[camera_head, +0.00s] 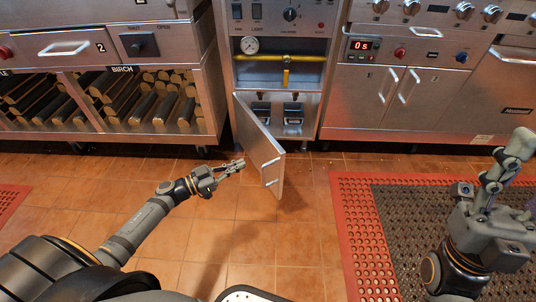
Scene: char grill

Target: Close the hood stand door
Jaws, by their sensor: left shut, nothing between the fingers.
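The hood stand door (258,142) is a metal panel that stands open, swung out from the cabinet toward me. Its hinge side is at the left of the opening. Its free edge, with a handle (272,173) beside it, points toward me. My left gripper (238,164) is shut and empty, its tips close to the left face of the door; I cannot tell if they touch it. My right gripper (508,160) is at the far right, well away from the door; its finger state is unclear.
The open cabinet (278,106) shows dark parts inside, below a yellow pipe (285,58) and a gauge (249,45). A wood rack (130,100) is at left. A red-edged mat (345,225) lies at right. Bare tiles (240,225) surround the door.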

